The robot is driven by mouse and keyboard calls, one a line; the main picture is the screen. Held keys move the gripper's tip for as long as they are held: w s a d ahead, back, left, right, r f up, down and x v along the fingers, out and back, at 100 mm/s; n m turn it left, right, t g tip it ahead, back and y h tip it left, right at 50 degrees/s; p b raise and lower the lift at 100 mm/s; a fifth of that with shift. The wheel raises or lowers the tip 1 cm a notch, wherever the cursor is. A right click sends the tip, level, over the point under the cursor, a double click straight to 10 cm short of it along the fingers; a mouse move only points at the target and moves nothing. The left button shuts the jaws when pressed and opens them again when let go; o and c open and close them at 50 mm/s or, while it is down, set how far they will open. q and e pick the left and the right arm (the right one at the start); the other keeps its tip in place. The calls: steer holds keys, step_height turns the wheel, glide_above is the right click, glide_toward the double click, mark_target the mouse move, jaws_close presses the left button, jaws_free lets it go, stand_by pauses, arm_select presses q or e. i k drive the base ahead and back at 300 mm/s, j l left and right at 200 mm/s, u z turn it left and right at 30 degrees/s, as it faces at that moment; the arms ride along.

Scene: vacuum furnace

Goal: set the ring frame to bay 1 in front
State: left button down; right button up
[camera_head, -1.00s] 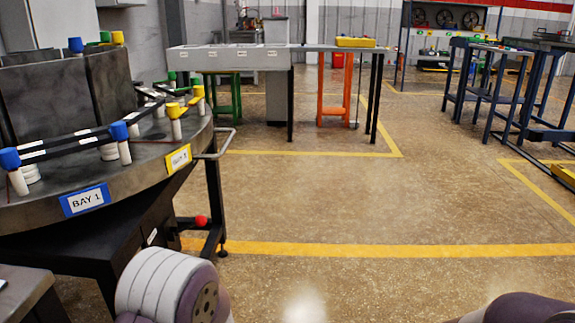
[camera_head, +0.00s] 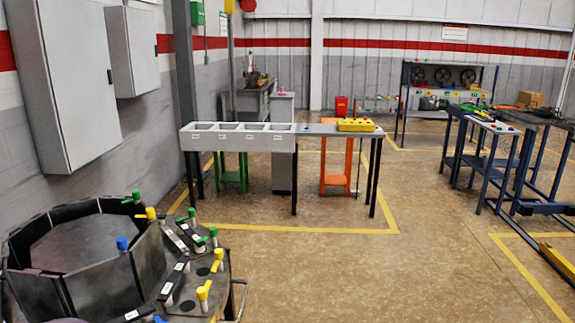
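The ring frame (camera_head: 78,290) is at the lower left of the head view. It is a dark round frame with upright dark panels around an open middle, cut off by the left and bottom edges. Black bars with white labels (camera_head: 175,280) lie between posts. The yellow-capped posts are on the right side of the ledge. No bay plate is readable, so I cannot tell which bay faces front. Neither gripper is in view.
A grey table with bins (camera_head: 237,137) stands beyond the ring frame, with a yellow block (camera_head: 356,125) on its right part. Blue-legged benches (camera_head: 480,160) are at the right. Grey cabinets (camera_head: 68,80) hang on the left wall. The floor (camera_head: 370,270) in the middle is clear.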

mark_target(77, 268)
steer(key=u, duration=1.3)
